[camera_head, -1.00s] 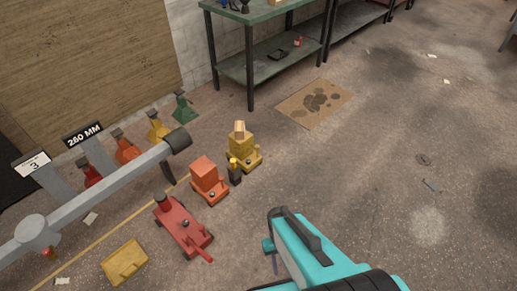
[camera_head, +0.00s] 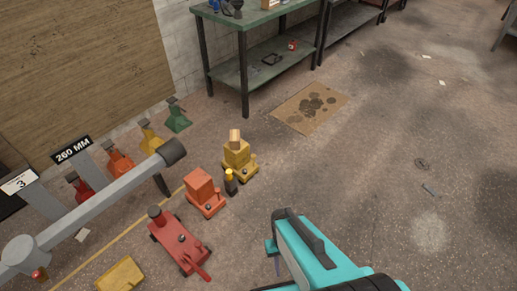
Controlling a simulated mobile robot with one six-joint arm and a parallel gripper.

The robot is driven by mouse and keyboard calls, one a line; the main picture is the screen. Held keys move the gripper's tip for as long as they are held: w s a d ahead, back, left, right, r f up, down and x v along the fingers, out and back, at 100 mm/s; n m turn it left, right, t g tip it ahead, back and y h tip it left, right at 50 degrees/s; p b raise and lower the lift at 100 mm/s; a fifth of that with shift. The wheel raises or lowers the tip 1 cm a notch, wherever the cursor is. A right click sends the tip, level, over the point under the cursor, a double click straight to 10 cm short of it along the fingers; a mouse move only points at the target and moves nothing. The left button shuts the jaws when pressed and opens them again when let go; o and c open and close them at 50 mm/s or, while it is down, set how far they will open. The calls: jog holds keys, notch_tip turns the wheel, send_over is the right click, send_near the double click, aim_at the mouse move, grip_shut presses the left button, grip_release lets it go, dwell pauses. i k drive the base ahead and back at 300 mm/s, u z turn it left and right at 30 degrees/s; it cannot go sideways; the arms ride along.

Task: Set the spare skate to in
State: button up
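No label marks the spare skate, so I cannot tell which item it is. Several wheeled, coloured units stand on the floor. A red low unit (camera_head: 180,242) with a lever is nearest, an orange boxy one (camera_head: 201,187) is behind it, and a yellow one (camera_head: 236,153) with a wooden block on top is farthest. A small black bottle-like item with a yellow top (camera_head: 230,183) stands between the orange and yellow units. My teal arm end (camera_head: 310,250) with a dark curved part is at the bottom, apart from them. Its fingers cannot be made out.
A grey tubular beam (camera_head: 100,202) runs along the left beside 3 and 260 MM signs. Small coloured stands, including a green one (camera_head: 176,118), line the wall. A yellow flat piece (camera_head: 121,275) lies at lower left. A green bench (camera_head: 245,75) stands behind.

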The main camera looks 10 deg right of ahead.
aim_at(237, 160)
jog(key=z, duration=0.15)
jog(key=i, duration=1.1)
jog(key=u, duration=0.2)
